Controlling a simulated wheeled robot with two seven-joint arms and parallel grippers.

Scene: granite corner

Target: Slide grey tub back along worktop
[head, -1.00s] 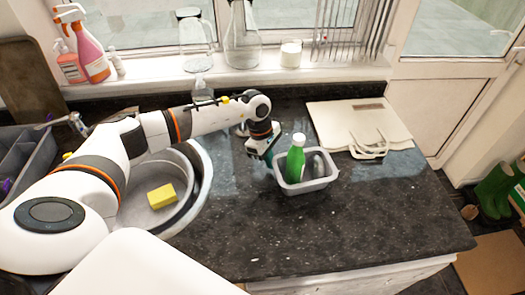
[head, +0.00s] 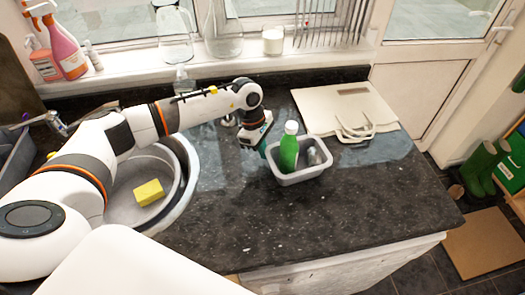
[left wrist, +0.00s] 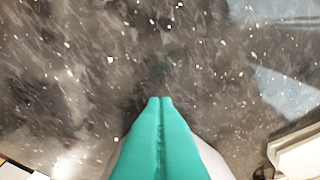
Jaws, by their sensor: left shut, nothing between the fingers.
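The grey tub (head: 301,177) stands upright on the dark worktop, right of the sink, with a green bottle (head: 289,150) with a white cap and a dark grey item (head: 314,157) in it. My left gripper (head: 264,153) points down at the tub's left side, close to its far left corner. I cannot tell whether it touches. Its teal fingers (left wrist: 160,100) are shut with nothing between them in the left wrist view, over speckled stone. My right gripper is not in view.
A pale board (head: 345,106) with a light-coloured handled item (head: 355,131) lies behind and right of the tub. The round sink (head: 178,212) with a yellow sponge (head: 149,192) is left. Glassware stands on the windowsill (head: 215,64). The worktop in front of the tub is clear.

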